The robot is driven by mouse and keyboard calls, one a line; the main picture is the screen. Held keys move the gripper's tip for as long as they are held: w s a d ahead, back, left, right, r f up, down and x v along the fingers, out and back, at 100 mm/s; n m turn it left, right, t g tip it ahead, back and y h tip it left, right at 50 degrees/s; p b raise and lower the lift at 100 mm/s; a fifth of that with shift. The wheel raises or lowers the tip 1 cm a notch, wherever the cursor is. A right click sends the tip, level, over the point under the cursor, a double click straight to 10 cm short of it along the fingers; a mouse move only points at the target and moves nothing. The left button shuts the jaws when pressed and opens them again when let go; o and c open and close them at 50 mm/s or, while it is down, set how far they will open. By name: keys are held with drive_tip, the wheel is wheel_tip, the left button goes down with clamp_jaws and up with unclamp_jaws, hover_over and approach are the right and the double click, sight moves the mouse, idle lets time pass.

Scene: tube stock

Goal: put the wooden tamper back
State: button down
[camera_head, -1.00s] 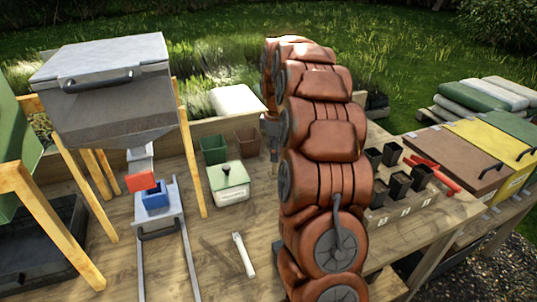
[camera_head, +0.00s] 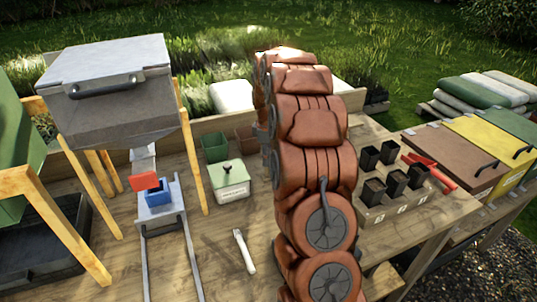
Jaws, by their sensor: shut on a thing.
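I see no wooden tamper in this view. My own reddish-brown arm rises through the middle of the picture and hides the part of the bench behind it. My gripper is hidden behind the arm, so I cannot see its jaws or anything in them.
A grey hopper (camera_head: 112,100) stands at the left above a blue pot (camera_head: 158,197) with a red piece beside it. A lidded white box (camera_head: 232,192), green pot (camera_head: 214,148) and white-handled tool (camera_head: 244,251) are on the bench. Black pots (camera_head: 395,184) and a red scoop (camera_head: 438,176) are right.

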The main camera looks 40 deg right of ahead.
drive_tip(key=shift+f, duration=0.1)
drive_tip(key=c, duration=0.9)
unclamp_jaws()
wheel_tip(320, 180, up, 11)
drive_tip(key=b, duration=0.3)
drive_tip(key=shift+w, duration=0.1)
drive_tip(key=shift+r, duration=0.6)
